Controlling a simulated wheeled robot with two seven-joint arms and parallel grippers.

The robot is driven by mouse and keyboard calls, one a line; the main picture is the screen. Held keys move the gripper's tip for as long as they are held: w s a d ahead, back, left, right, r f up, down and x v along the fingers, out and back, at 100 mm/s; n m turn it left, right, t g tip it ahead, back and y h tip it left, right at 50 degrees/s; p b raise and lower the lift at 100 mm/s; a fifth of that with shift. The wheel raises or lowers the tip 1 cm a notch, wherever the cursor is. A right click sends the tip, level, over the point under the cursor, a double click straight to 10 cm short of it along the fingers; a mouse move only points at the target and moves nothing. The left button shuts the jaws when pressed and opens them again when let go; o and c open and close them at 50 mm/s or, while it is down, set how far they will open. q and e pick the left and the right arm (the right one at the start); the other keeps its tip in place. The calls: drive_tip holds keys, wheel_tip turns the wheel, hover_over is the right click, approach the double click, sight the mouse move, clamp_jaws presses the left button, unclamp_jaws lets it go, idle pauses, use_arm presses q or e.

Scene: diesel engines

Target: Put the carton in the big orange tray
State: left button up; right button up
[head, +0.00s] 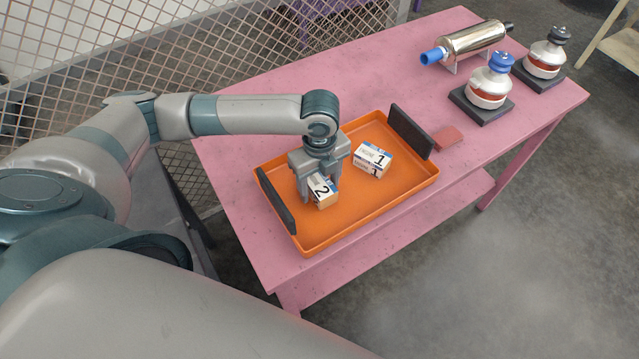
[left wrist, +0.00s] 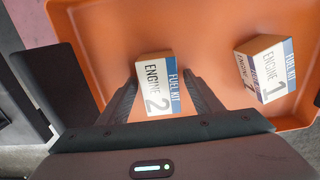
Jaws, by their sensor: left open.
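The big orange tray (head: 345,215) lies on the pink table. A carton marked 2 (head: 321,193) sits in the tray's left half; in the left wrist view this Engine 2 fuel kit carton (left wrist: 158,86) is between my fingers. A second carton marked 1 (head: 372,160) sits further right in the tray and also shows in the left wrist view (left wrist: 266,72). My left gripper (head: 319,195) points down over carton 2, its fingers open on either side of it. Finger contact with the carton cannot be made out. My right gripper is not in view.
The tray has dark upright end plates at its left (head: 276,203) and right (head: 411,132). A small red block (head: 447,138) lies beside the tray. A metal cylinder with a blue end (head: 474,42) and two jar-like parts on dark bases (head: 489,84) (head: 545,55) stand at the table's far right.

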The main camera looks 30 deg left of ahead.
sight(320, 183)
use_arm(q)
wheel_tip(320, 183, up, 11)
drive_tip(key=b, duration=0.2)
drive_tip(key=shift+f+b, duration=0.2)
drive_tip(key=shift+b, duration=0.2)
drive_tip(key=shift+r, duration=0.7)
